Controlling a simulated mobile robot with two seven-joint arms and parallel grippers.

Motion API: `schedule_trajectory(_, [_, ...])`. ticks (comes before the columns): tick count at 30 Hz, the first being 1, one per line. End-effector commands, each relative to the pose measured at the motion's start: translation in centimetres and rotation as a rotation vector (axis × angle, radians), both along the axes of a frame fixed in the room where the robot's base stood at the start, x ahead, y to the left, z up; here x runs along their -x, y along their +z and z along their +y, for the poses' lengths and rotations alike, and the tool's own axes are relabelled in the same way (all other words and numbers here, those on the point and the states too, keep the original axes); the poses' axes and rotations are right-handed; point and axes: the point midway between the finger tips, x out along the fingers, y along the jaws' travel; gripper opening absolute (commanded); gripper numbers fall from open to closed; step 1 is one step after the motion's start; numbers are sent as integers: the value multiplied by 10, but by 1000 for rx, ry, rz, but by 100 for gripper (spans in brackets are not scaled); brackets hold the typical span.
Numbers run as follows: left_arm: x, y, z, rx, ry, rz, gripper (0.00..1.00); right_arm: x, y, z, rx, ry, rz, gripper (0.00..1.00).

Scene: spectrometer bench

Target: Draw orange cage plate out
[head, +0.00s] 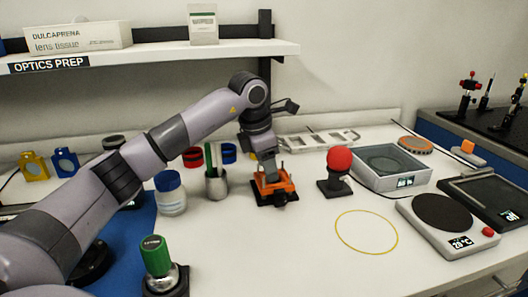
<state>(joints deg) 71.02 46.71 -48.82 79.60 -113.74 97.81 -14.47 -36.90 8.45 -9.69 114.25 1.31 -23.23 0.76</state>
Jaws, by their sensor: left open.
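The orange cage plate (284,187) is at the middle of the bench, low in a small dark holder (279,204). My left arm reaches in from the left and bends down over it. My left gripper (268,173) points down at the plate, with its tips right at the plate's upper part. The gripper is open; the tips are small and partly hidden, so I cannot tell whether they touch the plate. My right gripper is not in view.
A steel cup (216,186) and a blue-lidded jar (171,195) stand left of the plate. A red ball on a dark stand (338,163) stands to the right, with a grey tray instrument (392,167) beyond. A yellow ring (366,232) lies on clear bench in front.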

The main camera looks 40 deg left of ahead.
Motion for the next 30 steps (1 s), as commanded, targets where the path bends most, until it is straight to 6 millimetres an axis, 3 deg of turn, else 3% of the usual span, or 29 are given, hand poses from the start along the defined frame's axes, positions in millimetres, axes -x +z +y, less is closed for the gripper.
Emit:
schedule_trajectory(12, [-3, -10, -1, 0, -1, -1, 53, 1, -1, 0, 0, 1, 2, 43])
schedule_trajectory(17, [-3, -9, -1, 1, -1, -2, 1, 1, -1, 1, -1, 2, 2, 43])
schedule_trajectory(30, [-3, 0, -1, 2, 0, -4, 0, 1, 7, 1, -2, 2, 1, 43])
